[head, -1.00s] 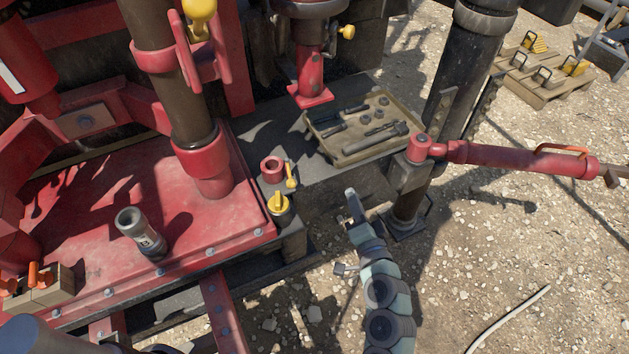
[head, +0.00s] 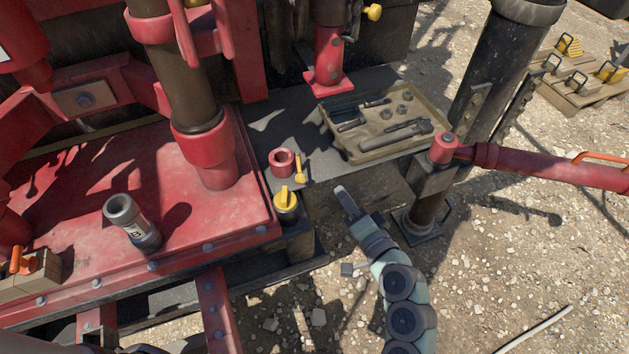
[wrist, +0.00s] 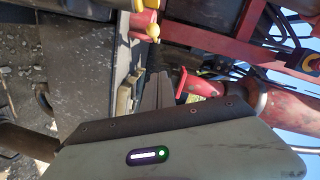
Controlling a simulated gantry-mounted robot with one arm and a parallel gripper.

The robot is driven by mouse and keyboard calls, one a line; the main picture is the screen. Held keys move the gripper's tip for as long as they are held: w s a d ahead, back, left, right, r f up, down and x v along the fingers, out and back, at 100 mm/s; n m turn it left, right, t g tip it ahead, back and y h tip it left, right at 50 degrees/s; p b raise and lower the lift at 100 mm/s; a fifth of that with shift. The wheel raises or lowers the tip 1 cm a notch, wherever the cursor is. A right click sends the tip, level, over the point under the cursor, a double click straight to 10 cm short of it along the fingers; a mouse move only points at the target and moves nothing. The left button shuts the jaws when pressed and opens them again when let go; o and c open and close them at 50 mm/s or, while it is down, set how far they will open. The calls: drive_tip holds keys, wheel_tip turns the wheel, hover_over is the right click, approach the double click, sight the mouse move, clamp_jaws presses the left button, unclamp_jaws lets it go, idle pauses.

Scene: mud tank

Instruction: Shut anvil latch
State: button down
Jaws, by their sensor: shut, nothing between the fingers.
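My gripper (head: 343,191) is shut and empty, in the air just off the edge of the dark ledge. Its closed fingers also show in the wrist view (wrist: 157,92). No part is clearly recognisable as the anvil latch. Left of my gripper, a yellow-topped black fitting (head: 286,203) stands at the ledge corner. Behind it a small yellow lever (head: 300,170) sits beside a red ring (head: 282,162). To the right, a red bar (head: 540,163) joins a dark post by a red pivot (head: 446,148). My gripper touches none of these.
A tan tray (head: 350,153) of tools lies on the ledge (head: 262,120) behind my gripper. A grey cylinder (head: 132,222) stands on the red deck (head: 75,200) at left. A dark post (head: 430,205) rises at right. Open gravel (head: 500,270) lies at the front right.

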sight(299, 167)
drive_tip(key=w+a+f+b, duration=0.2)
drive_tip(key=w+a, duration=0.4)
drive_tip(key=a, duration=0.1)
drive_tip(key=shift+w+f, duration=0.3)
drive_tip(key=shift+w, duration=0.1)
drive_tip(key=shift+r, duration=0.1)
